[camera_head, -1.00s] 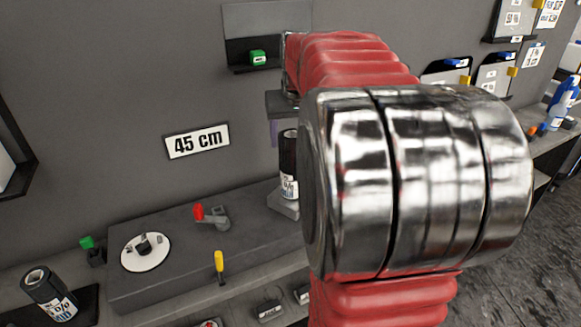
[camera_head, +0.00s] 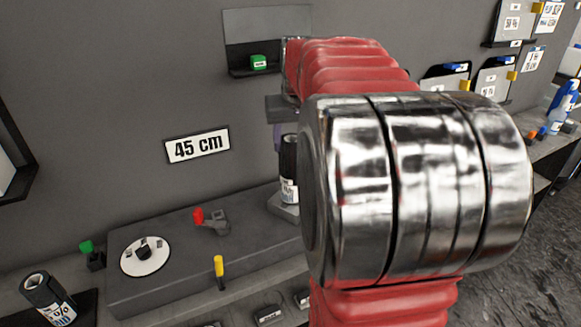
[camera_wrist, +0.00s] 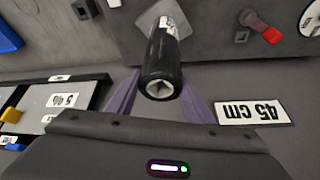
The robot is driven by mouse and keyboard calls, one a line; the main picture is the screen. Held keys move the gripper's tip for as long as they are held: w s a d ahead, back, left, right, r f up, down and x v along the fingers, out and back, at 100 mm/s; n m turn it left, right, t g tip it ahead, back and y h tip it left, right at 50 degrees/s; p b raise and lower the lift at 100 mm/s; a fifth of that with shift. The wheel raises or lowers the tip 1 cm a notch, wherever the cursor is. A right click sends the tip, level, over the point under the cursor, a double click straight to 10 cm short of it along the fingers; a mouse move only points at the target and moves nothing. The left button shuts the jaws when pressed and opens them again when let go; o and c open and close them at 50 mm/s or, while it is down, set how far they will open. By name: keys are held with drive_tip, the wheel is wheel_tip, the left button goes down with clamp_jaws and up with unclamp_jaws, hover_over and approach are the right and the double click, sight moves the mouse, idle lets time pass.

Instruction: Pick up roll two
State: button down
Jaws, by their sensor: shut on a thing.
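A black roll (camera_head: 288,158) with a white label stands upright beside my arm in the head view, its lower end at a small grey plate (camera_head: 284,207). In the wrist view the same roll (camera_wrist: 161,70) points its hollow end at the camera. My gripper (camera_wrist: 160,88) has its purple fingers on both sides of this roll and is shut on it. In the head view my arm hides part of the gripper. I cannot tell whether the roll touches the plate. A second black roll (camera_head: 47,296) stands at the lower left. The labels are too small to tell which is roll two.
A grey bench block (camera_head: 165,270) carries a white dial (camera_head: 146,256), a red-knobbed lever (camera_head: 212,219) and a yellow-topped lever (camera_head: 219,270). A "45 cm" sign (camera_head: 197,145) is on the wall.

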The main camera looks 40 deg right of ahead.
drive_tip(key=shift+r, duration=0.1)
wheel_tip(320, 180, up, 18)
idle(0.7)
drive_tip(key=shift+s, duration=0.1)
idle(0.5)
